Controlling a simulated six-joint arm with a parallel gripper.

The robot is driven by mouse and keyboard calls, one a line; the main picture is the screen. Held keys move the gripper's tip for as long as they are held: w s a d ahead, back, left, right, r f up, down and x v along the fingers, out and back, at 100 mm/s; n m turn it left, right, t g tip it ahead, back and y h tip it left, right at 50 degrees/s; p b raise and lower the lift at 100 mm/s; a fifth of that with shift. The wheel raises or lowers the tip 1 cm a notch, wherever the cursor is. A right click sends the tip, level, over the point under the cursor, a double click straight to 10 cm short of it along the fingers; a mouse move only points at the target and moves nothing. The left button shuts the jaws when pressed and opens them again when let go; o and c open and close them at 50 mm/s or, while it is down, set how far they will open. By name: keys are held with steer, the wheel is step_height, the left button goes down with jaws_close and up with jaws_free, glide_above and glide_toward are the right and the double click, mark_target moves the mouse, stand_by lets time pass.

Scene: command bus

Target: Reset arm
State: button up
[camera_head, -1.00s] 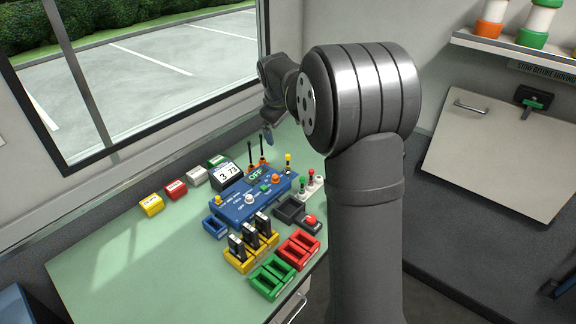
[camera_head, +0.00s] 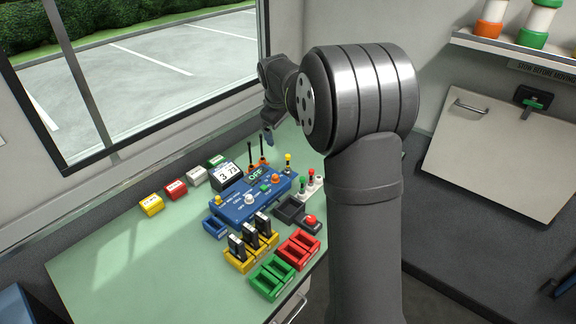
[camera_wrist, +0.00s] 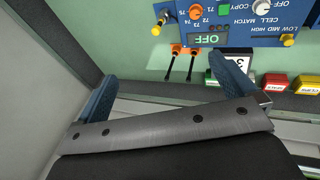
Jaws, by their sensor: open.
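My gripper (camera_wrist: 160,88) shows in the wrist view with its two blue fingers spread wide apart and nothing between them. In the head view my gripper (camera_head: 268,138) is small, hanging over the far right part of the green table near the window wall, partly hidden by my arm. Its fingertips are apart from the blue control panel (camera_head: 232,213), which also shows upside down at the top of the wrist view (camera_wrist: 250,42).
Two orange-based black levers (camera_head: 262,164) stand close to my gripper. Yellow, red, white and green blocks (camera_head: 176,190) line the table's back edge. Black modules stand in a yellow rack (camera_head: 236,265); red (camera_head: 293,262) and green trays (camera_head: 262,287) sit in front. The table's left part is clear.

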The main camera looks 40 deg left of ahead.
steer(key=v, duration=0.9)
steer(key=shift+r, duration=0.15)
